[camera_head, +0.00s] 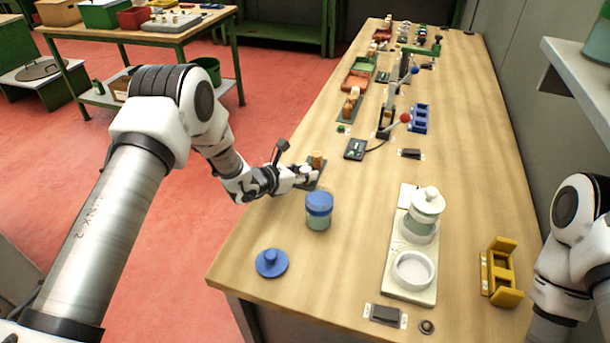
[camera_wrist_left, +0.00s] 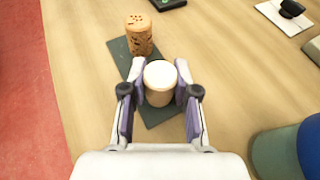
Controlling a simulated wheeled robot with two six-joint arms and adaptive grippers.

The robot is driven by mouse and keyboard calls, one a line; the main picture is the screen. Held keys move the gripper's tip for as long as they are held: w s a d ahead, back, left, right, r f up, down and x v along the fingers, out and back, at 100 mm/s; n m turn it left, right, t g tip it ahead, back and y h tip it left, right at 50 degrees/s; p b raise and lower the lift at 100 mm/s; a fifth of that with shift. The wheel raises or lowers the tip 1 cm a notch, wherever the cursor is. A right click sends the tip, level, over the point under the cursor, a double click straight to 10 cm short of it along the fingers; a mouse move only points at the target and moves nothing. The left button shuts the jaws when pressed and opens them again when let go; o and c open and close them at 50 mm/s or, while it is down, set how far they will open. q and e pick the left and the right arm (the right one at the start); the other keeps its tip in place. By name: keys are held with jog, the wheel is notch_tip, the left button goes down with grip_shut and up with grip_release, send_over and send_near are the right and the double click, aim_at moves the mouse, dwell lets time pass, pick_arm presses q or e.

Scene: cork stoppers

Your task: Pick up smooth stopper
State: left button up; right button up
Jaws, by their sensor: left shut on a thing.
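The smooth stopper (camera_wrist_left: 160,76) is a short cylinder with a plain pale top. My left gripper (camera_wrist_left: 155,92) has one finger on each side of it and is shut on it. The stopper stands over a dark grey mat, and I cannot tell whether it still touches it. A rougher, pitted cork stopper (camera_wrist_left: 138,35) stands just beyond on the same mat (camera_wrist_left: 160,113); it also shows in the head view (camera_head: 317,159). In the head view my left gripper (camera_head: 304,174) is at the table's left edge. My right gripper is out of the picture; only its arm shows at the right.
A jar with a blue lid (camera_head: 319,210) stands close in front of my left gripper. A blue knobbed lid (camera_head: 271,263), a white tray with a lidded jar (camera_head: 426,212) and a yellow holder (camera_head: 499,272) are nearer. The wooden table (camera_head: 340,270) is bare between them.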

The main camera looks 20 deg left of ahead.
aim_at(304, 169)
pick_arm(q)
notch_tip(304, 169, up, 10)
jog(key=shift+f+b, duration=0.1)
jog(key=shift+b, duration=1)
